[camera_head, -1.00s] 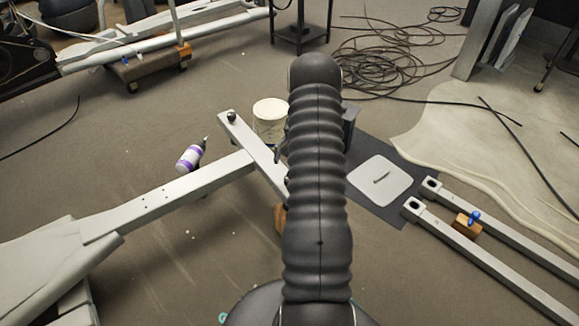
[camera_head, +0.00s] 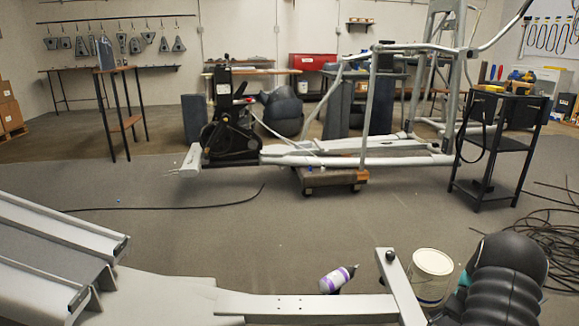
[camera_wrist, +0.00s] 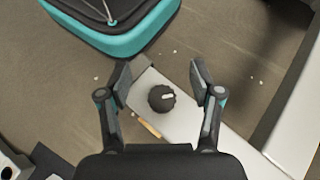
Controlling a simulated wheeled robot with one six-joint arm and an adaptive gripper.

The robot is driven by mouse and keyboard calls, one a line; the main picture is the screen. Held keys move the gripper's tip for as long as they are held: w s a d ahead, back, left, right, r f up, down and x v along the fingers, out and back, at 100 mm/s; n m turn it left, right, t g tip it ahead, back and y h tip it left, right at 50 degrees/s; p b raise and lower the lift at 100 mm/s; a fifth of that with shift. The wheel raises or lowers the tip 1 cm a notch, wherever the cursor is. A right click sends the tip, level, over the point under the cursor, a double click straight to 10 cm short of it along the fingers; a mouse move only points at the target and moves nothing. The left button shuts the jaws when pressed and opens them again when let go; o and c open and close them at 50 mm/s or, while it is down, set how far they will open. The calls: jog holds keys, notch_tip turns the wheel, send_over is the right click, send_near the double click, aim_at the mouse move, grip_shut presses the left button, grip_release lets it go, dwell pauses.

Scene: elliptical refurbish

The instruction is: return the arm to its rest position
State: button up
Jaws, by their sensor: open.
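My arm, covered in a black ribbed sleeve, shows at the lower right of the head view. Its gripper end is not visible there. In the wrist view my gripper (camera_wrist: 160,75) is open and empty, its two fingers spread apart. A black knob (camera_wrist: 162,98) with a white mark lies between and below the fingertips in the picture. It sits on a light grey metal bar (camera_wrist: 215,128). I cannot tell the height of the fingers above it.
Behind are a black cart (camera_head: 500,143), coiled cables (camera_head: 555,230) and an elliptical frame (camera_head: 400,160) on a wooden dolly (camera_head: 330,180). Open floor lies between.

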jog(key=shift+s+a+f+h, duration=0.25)
jog(key=shift+s+f+h, duration=0.05)
jog(key=shift+s+f, duration=0.3)
jog(key=shift+s+a+r+t+h, duration=0.15)
jog(key=shift+a+t+h, duration=0.05)
jog(key=shift+t+h, duration=0.1)
jog(key=s+a+r+n+t+h+p, duration=0.2)
jog(key=s+a+r+n+t+h, duration=0.1)
jog(key=a+r, duration=0.5)
jog(key=s+a+r+n+t+h+p, duration=0.2)
jog(key=s+a+r+n+t, duration=0.2)
jog(key=a+r, duration=0.5)
jog(key=s+a+r+n+t+h+p, duration=0.2)
jog(key=s+a+r, duration=0.4)
jog(key=r, duration=1)
jog(key=a+n+t+h, duration=0.1)
jog(key=a+t, duration=0.1)
jog(key=a, duration=0.1)
jog(key=shift+s+r+t+h, duration=0.2)
jog(key=shift+s+t+h, duration=0.1)
jog(key=shift+t, duration=0.1)
jog(key=shift+a+n, duration=0.3)
jog(key=shift+c, duration=0.2)
